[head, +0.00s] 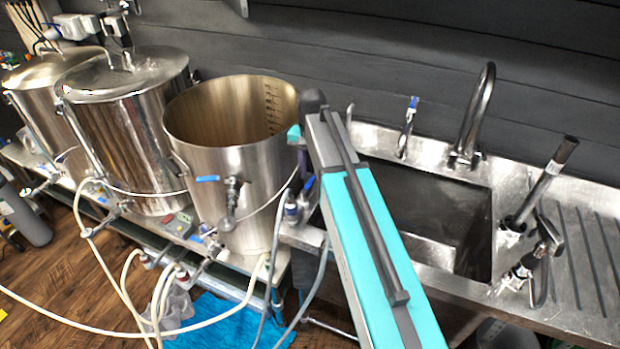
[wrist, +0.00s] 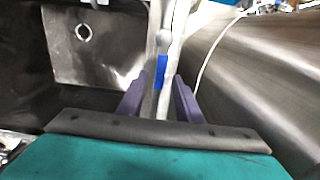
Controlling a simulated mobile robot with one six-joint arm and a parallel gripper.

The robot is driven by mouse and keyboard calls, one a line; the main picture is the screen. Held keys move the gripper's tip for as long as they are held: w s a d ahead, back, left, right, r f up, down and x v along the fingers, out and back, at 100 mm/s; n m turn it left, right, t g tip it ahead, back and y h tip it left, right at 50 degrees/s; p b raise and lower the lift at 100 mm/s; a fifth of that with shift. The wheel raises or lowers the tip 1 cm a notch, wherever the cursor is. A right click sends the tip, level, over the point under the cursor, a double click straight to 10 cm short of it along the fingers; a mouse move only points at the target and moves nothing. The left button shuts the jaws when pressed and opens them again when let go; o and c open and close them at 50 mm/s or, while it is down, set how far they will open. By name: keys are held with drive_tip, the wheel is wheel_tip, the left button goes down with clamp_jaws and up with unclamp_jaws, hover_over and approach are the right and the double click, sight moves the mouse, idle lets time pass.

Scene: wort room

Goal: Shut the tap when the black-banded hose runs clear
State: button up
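In the wrist view my gripper (wrist: 160,98) has its two purple fingers apart. A pale upright fitting with a blue handle (wrist: 161,72) shows in line with the gap between them; I cannot tell whether they touch it. A blue-handled fitting (head: 308,185) shows left of the arm, between the open kettle and the sink. A grey tube with a black end (head: 562,152) stands right of the sink; I cannot tell whether it is the black-banded hose. No running liquid can be made out.
The steel sink (head: 478,262) is right of my arm, with a curved faucet (head: 480,100) and a blue-topped tap (head: 408,125) behind. An open kettle (head: 222,160) and a lidded kettle (head: 135,130) stand left. Pale hoses (head: 130,275) hang over the floor.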

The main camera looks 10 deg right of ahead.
drive_tip(key=shift+f, duration=0.4)
drive_tip(key=shift+c, duration=0.4)
clamp_jaws()
drive_tip(key=shift+d, duration=0.2)
